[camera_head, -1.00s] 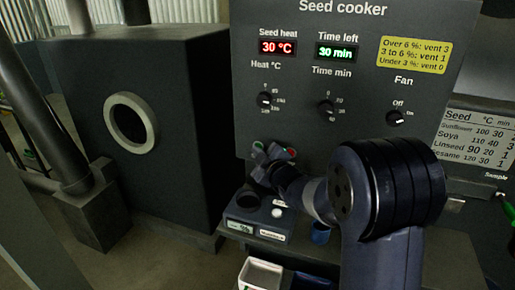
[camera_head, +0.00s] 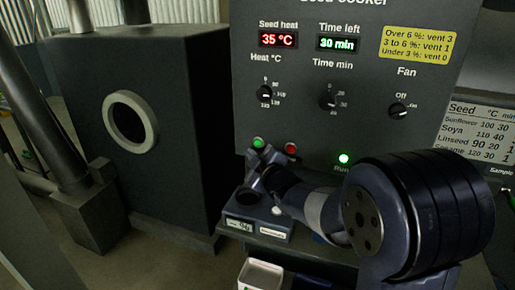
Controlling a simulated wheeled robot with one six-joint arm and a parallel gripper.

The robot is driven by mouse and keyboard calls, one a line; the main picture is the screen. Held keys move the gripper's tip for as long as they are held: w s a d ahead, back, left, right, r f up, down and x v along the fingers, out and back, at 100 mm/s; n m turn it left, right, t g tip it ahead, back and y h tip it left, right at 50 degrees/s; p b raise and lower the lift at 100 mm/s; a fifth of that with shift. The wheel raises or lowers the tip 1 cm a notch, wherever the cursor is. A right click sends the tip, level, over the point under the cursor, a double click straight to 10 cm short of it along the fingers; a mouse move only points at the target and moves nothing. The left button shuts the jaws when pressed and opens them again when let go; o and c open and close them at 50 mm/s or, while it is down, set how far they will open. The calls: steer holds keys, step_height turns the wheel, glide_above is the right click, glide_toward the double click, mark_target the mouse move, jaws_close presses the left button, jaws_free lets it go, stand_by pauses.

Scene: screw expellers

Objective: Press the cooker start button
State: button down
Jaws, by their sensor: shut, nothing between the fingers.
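The cooker start button, a small green button (camera_head: 258,143), is at the lower left of the grey seed cooker panel (camera_head: 300,110). A red button (camera_head: 291,148) is to its right. My gripper (camera_head: 257,158) is shut and empty, just below and in front of the green button. I cannot tell whether its tip touches the button. A green run lamp (camera_head: 344,158) is lit; its label is partly hidden by my arm. The seed heat display (camera_head: 278,40) reads 35 °C, and the time display (camera_head: 339,44) reads 30 min.
Heat (camera_head: 265,93), time (camera_head: 328,98) and fan (camera_head: 399,110) knobs sit above the buttons. A small device with a readout (camera_head: 241,225) stands on the bench below my gripper. A white container (camera_head: 261,274) is in front. A dark cabinet (camera_head: 150,80) stands left.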

steer(key=shift+s+a+b, duration=0.25)
steer(key=shift+s+b, duration=0.05)
steer(key=shift+s, duration=0.3)
steer(key=shift+s+a+b, duration=0.2)
steer(key=shift+s+b, duration=0.1)
steer(key=shift+s, duration=0.25)
steer(key=shift+w, duration=0.1)
steer(key=p, duration=0.2)
steer(key=w+p, duration=0.1)
steer(key=p, duration=0.1)
steer(key=shift+w+d+r, duration=0.15)
steer(key=shift+d+r, duration=0.1)
steer(key=shift+p, duration=0.45)
steer(key=shift+s+a+f+b, duration=0.1)
steer(key=shift+s+a+b, duration=0.2)
steer(key=shift+s+b, duration=0.5)
steer(key=shift+s+a+f+b, duration=0.1)
steer(key=shift+s+a+b, duration=0.2)
steer(key=shift+s+b, duration=0.55)
steer(key=shift+s+a+f+b, duration=0.1)
steer(key=shift+s+a+b, duration=0.2)
steer(key=shift+s+b, duration=0.5)
